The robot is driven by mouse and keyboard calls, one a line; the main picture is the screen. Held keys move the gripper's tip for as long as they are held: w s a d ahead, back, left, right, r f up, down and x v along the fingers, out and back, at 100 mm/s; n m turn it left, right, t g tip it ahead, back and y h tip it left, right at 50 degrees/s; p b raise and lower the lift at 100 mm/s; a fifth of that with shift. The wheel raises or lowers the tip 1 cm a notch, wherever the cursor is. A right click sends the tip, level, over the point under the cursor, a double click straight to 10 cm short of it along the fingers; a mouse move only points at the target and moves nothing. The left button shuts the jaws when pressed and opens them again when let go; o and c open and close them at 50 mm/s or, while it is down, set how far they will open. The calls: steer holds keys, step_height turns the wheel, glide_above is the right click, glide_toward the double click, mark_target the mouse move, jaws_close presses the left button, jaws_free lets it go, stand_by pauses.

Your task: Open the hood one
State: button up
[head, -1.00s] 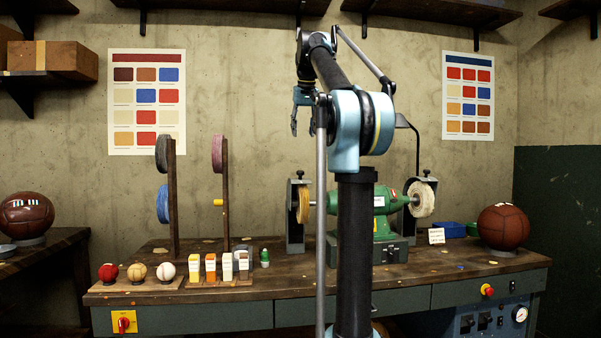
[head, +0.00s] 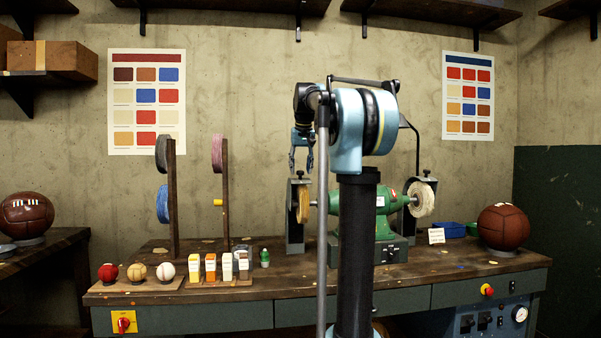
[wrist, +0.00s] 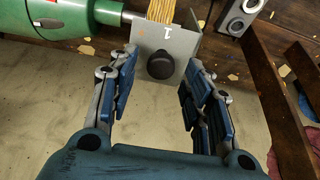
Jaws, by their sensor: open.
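Hood one is a grey metal guard (wrist: 183,45) marked "1" in the wrist view, with a round black knob (wrist: 160,65). In the head view the left hood (head: 294,225) stands upright behind the yellow wheel (head: 304,205) of the green machine (head: 378,212). My gripper (head: 301,165) points down just above this hood. In the wrist view my gripper (wrist: 162,62) is open, its fingers on either side of the knob in the picture and apart from it. Whether the knob is between the fingertips in depth I cannot tell.
A second hood with a white wheel (head: 422,200) is at the machine's right end. Wooden posts (head: 225,195) with coloured wheels stand left of the hood. Small balls (head: 137,272) and bottles (head: 227,266) are at the front of the bench. A brown ball (head: 503,227) sits at the right.

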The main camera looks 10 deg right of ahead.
steer(key=shift+w+f, duration=0.2)
steer(key=shift+f, duration=0.35)
